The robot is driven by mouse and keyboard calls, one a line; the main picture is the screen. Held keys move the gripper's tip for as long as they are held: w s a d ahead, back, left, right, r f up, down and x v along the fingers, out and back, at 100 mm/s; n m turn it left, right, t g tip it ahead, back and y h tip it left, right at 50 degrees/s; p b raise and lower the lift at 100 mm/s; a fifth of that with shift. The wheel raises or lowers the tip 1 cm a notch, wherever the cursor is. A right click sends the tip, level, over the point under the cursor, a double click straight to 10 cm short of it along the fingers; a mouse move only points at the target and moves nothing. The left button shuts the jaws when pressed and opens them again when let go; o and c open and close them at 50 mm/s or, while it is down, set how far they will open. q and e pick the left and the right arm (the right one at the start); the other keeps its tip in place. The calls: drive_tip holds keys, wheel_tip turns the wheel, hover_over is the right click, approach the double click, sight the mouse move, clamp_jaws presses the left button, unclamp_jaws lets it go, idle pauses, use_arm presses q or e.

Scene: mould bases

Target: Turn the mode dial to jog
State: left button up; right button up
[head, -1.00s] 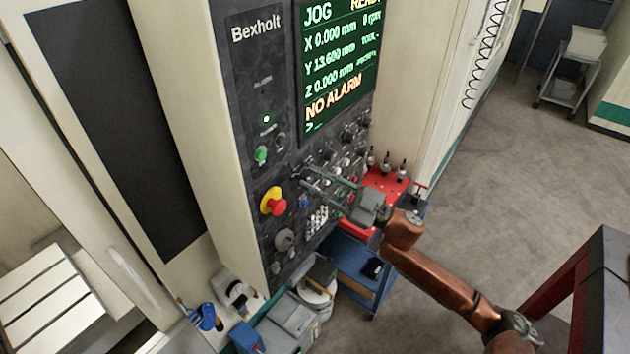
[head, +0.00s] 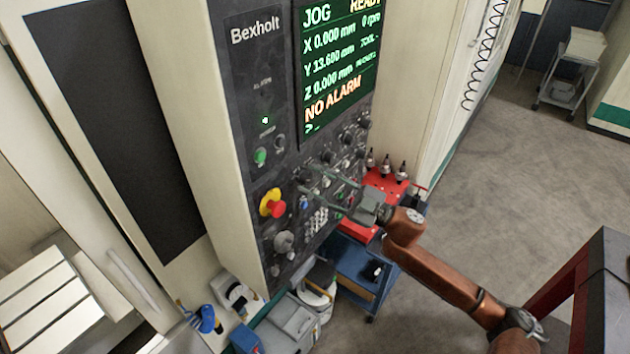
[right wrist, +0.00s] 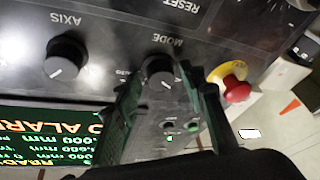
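The mode dial (right wrist: 160,72) is a black round knob with a white pointer line, under the MODE lettering in the right wrist view, which shows the panel upside down. My right gripper (right wrist: 160,85) is at the panel with its two fingers apart, one on each side of the dial. I cannot tell whether either finger touches it. In the head view my right gripper (head: 305,179) reaches in from the right and its fingertips hide much of the dial area. The screen (head: 338,65) reads JOG and NO ALARM. My left gripper is not in view.
The axis dial (right wrist: 66,58) is beside the mode dial. A red and yellow emergency stop (head: 272,203) is on its other side. Open floor is at right.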

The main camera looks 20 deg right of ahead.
drive_tip(key=shift+o, duration=0.3)
drive_tip(key=v, duration=1.2)
drive_tip(key=shift+w+f, duration=0.1)
